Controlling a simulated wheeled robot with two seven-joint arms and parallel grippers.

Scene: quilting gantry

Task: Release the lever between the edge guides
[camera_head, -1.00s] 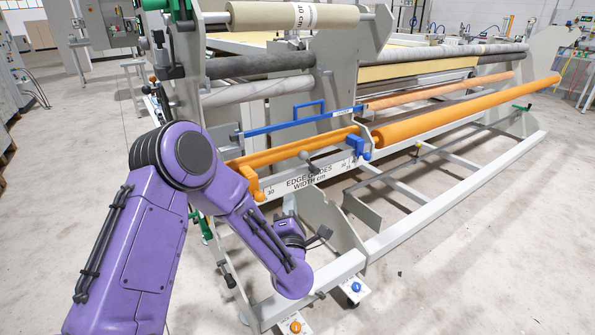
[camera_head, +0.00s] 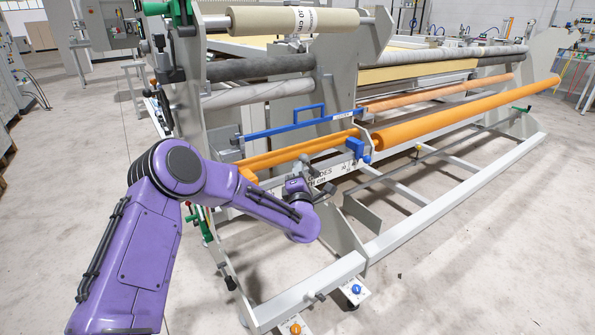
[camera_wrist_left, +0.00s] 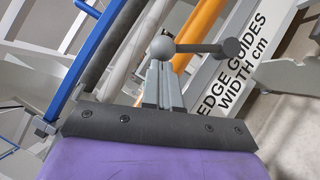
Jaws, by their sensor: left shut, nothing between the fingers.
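The lever shows in the left wrist view as a grey ball (camera_wrist_left: 163,48) with a thin rod running right to a dark cylindrical end (camera_wrist_left: 232,48). In the head view my left arm largely hides it. My left gripper (camera_wrist_left: 160,80) is shut and empty, its fingertips right below the ball in the wrist view; I cannot tell whether they touch it. In the head view the gripper (camera_head: 298,186) is in front of the white scale plate.
The plate lettered "EDGE GUIDES WIDTH cm" (camera_wrist_left: 232,80) is close behind the lever. A pale lower frame rail (camera_head: 455,190) is below; the floor on the left is clear.

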